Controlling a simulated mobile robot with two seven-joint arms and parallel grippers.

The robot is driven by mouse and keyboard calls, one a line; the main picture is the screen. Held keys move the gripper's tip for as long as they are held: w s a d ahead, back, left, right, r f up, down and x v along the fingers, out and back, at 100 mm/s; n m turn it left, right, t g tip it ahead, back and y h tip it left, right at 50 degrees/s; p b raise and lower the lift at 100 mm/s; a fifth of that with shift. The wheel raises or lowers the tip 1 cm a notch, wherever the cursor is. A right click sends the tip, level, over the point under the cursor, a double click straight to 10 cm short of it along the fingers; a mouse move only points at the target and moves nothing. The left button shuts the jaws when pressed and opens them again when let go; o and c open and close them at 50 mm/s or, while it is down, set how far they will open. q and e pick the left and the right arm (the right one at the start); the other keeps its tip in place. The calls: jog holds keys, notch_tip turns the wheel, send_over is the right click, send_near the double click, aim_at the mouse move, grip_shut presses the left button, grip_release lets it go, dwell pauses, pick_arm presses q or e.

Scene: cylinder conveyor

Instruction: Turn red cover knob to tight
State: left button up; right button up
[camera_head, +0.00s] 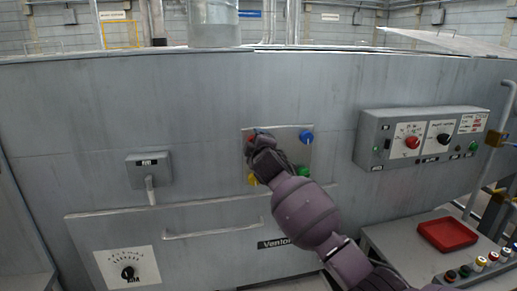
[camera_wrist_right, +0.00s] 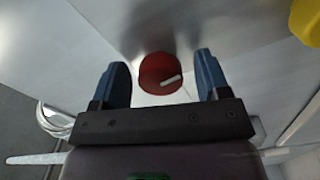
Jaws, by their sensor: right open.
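The red cover knob (camera_wrist_right: 158,73) is a round red knob with a white mark, on a metal plate (camera_head: 290,136) on the front of the grey machine. In the right wrist view it sits between the two blue fingers of my right gripper (camera_wrist_right: 162,82), with a gap on each side. The fingers are open. In the head view my right gripper (camera_head: 256,140) is at the plate's upper left and hides most of the red knob (camera_head: 252,136). My left gripper is not in view.
The plate also carries a blue knob (camera_head: 306,137), a yellow knob (camera_head: 252,179) and a green knob (camera_head: 303,170), partly hidden by my arm. A control box (camera_head: 420,138) is at the right, above a red tray (camera_head: 447,233). A handle bar (camera_head: 210,232) runs below.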

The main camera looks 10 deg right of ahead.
jog(key=s, duration=1)
jog(key=shift+s+b, duration=0.3)
jog(key=shift+s, duration=0.05)
jog(key=s+d+f+m+g, duration=0.2)
jog(key=s+d+f+m, duration=0.1)
jog(key=s+f, duration=0.9)
jog(key=s+d+f+m+g, duration=0.2)
jog(key=s+d+f+m, duration=0.2)
jog(key=s+f, duration=0.9)
jog(key=s+d+f+m+g, duration=0.2)
jog(key=s+f+m, duration=0.4)
jog(key=s+f, duration=0.7)
jog(key=shift+d+f, duration=0.55)
jog(key=shift+d, duration=0.35)
